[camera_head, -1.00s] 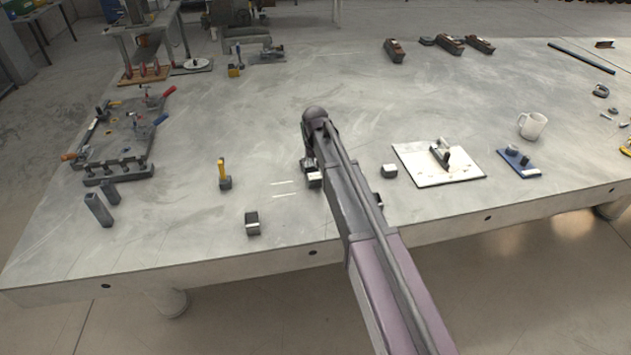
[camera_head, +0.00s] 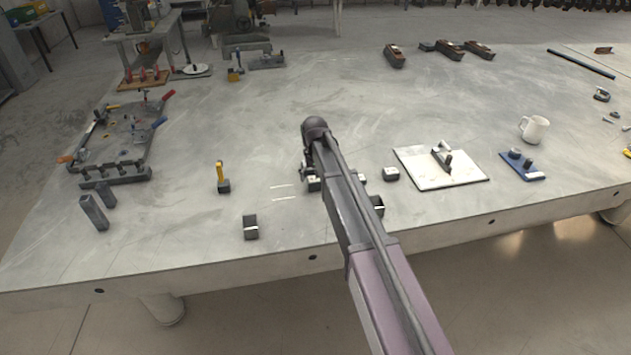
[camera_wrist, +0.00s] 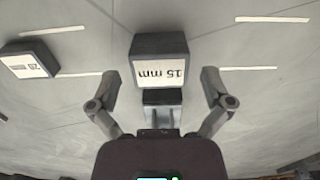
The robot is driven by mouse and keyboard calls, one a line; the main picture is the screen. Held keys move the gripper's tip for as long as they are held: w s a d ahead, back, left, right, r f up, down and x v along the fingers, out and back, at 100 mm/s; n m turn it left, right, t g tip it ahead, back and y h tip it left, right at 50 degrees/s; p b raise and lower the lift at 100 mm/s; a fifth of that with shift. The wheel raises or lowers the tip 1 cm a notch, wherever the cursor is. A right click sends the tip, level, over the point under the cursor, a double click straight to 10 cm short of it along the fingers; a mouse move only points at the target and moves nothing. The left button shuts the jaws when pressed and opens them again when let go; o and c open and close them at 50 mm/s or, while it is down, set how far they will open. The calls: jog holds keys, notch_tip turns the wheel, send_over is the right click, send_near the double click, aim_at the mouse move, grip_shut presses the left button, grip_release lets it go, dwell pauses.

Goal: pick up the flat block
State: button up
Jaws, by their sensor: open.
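A dark block with a white face marked "15 mm" (camera_wrist: 160,72) is near the middle of the wrist view. My gripper (camera_wrist: 157,82) is open, with one finger on each side of this block and gaps between. A smaller grey piece (camera_wrist: 162,104) shows just below the marked block; I cannot tell whether they are joined. A second dark block with a white label (camera_wrist: 30,60) lies at the left. In the head view my arm partly hides a small block (camera_head: 313,184). Which block is the flat one is not clear.
Other small blocks stand near my arm, at its left (camera_head: 250,227) and right (camera_head: 391,174). A white plate with a handle (camera_head: 465,178), a blue plate (camera_head: 533,176) and a white mug (camera_head: 534,128) are further right. A clamp fixture (camera_head: 117,178) stands left. The table's middle is clear.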

aim_at(315, 179)
jog(key=c, duration=1.3)
jog(key=shift+o, duration=0.2)
jog(key=shift+r, duration=0.1)
notch_tip(315, 179, up, 3)
jog(key=p, duration=0.3)
jog(key=shift+r+p, duration=0.2)
jog(key=shift+p, duration=0.1)
jog(key=s+d, duration=0.1)
jog(key=s, duration=0.4)
jog(key=s+d+r+p, duration=0.1)
jog(key=s+d, duration=0.1)
jog(key=s, duration=0.3)
jog(key=s+d, duration=0.1)
jog(key=s, duration=0.4)
jog(key=shift+s+d+r, duration=0.15)
jog(key=shift+d+r, duration=0.05)
